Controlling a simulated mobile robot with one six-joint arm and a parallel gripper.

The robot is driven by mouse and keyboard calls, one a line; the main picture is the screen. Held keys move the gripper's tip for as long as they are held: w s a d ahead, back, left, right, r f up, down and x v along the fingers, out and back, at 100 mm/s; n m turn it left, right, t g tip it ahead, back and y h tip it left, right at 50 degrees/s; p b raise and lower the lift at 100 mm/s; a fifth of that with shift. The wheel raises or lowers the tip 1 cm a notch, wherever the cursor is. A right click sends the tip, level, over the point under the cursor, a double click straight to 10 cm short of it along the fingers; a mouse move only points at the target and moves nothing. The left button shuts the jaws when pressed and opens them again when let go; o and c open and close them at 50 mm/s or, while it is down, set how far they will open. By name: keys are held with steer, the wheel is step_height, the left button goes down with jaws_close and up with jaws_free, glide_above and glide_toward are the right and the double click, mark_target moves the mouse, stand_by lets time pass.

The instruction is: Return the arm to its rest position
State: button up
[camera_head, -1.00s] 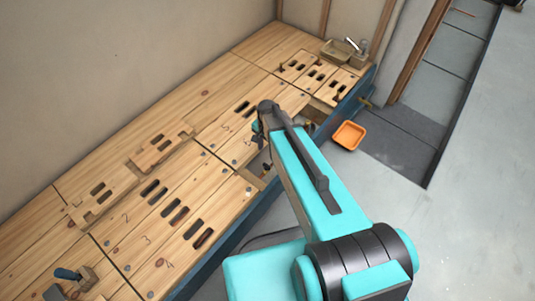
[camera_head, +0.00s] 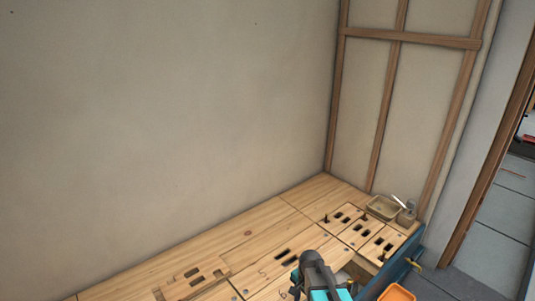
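My arm (camera_head: 318,273) shows only at the bottom edge of the head view, as a dark grey joint with a turquoise link below it. It stands in front of the wooden bench. The rest of the arm is cut off by the frame's lower edge. I cannot make out my gripper or its fingers, nor whether anything is in them.
The wooden bench (camera_head: 262,228) with slotted boards runs along the plain wall. A tray (camera_head: 382,207) and a small dispenser-like item (camera_head: 407,213) stand at its far right corner. An orange bin (camera_head: 397,293) is at the lower right. A timber stud frame (camera_head: 410,38) stands behind.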

steer(key=s+r+n+g+p, duration=0.2)
steer(key=s+n+p, duration=0.3)
steer(key=s+p, duration=0.4)
steer(key=s+r+n+g+p, duration=0.3)
steer(key=s+n+p, duration=0.3)
steer(key=s, duration=1.6)
steer(key=shift+a+r+p, duration=0.3)
steer(key=shift+r+p, duration=0.25)
steer(key=shift+p, duration=1.05)
steer(key=shift+c, duration=0.6)
